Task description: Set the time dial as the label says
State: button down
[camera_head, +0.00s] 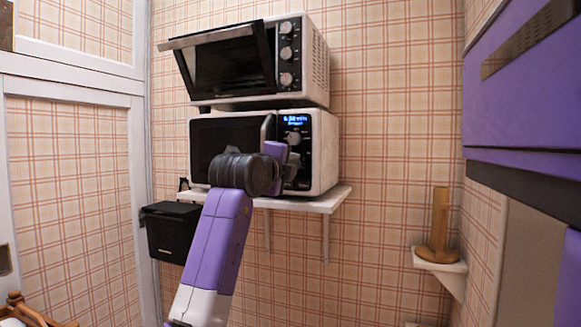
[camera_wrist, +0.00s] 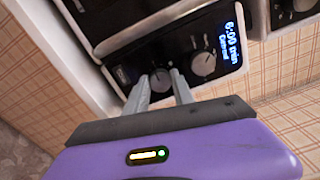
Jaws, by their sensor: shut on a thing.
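The white microwave (camera_head: 318,150) stands on a wall shelf, with a black control panel at its right side. A lit blue display (camera_head: 295,121) is at the panel's top; in the wrist view the display (camera_wrist: 230,43) appears to read "6:00 min", with a smaller blurred line. An upper dial (camera_head: 293,138) sits below it, and this upper dial (camera_wrist: 203,63) is free in the wrist view. My gripper (camera_wrist: 160,82) is shut on the lower dial (camera_wrist: 160,78), a finger on each side. In the head view my wrist mostly hides that dial. I cannot read any dial marking.
A toaster oven (camera_head: 315,62) with several knobs and a tilted-open door (camera_head: 225,60) sits on top. The shelf (camera_head: 325,200) is under the microwave. A black box (camera_head: 172,232) is at left; a wooden holder (camera_head: 438,225) and purple cabinet (camera_head: 520,80) are at right.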

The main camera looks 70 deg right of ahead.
jog(key=shift+f, duration=0.15)
jog(key=c, duration=1.1)
grip_release()
jog(key=a+p, duration=0.1)
jog(key=a, duration=0.6)
jog(key=shift+a, duration=0.4)
